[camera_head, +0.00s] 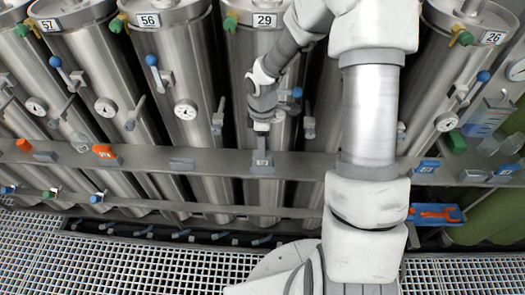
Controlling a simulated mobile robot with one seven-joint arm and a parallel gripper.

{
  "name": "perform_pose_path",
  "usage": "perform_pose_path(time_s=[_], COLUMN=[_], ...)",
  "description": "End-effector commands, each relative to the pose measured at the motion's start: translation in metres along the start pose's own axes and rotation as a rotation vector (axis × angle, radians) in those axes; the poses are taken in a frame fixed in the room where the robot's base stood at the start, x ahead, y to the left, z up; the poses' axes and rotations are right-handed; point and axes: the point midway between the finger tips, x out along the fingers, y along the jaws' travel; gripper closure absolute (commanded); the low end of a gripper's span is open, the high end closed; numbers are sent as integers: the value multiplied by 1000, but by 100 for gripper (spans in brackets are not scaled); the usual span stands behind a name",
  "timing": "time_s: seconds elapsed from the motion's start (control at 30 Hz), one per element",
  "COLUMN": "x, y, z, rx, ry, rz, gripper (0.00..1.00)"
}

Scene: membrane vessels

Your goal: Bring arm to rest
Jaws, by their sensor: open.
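My arm rises from the bottom middle of the view, passes the right-hand middle and bends over at the top. Its forearm then slopes down to the left. My gripper (262,128) hangs at the arm's end in front of the vessel labelled 29 (265,60), pointing downward. It is open, with nothing seen between the fingers; they look small and partly merge with the background. Just below it is a grey block labelled 27 or similar (262,160) on the horizontal rail (220,160). Whether the fingertips touch this block I cannot tell.
Steel vessels labelled 57, 56 (155,65) and 26 stand in a row, with gauges (185,109) and blue-knobbed levers. An orange block (104,152) sits on the rail. At right are a blue tray (436,214) and a blue-white box (487,118). Grating floor (120,265) lies in front.

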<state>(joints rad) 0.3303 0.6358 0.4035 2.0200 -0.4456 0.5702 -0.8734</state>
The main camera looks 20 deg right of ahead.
Motion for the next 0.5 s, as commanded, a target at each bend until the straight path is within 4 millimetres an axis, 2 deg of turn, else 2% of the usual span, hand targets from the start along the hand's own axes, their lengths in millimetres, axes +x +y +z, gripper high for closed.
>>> perform_pose_path(time_s=[0.1,0.2,0.5], x=[-16,-21,-22], y=[1,0,0], z=[0,0,0], rx=[1,0,-1], ry=[0,0,0], rz=[2,-1,-1], gripper=[41,41,41])
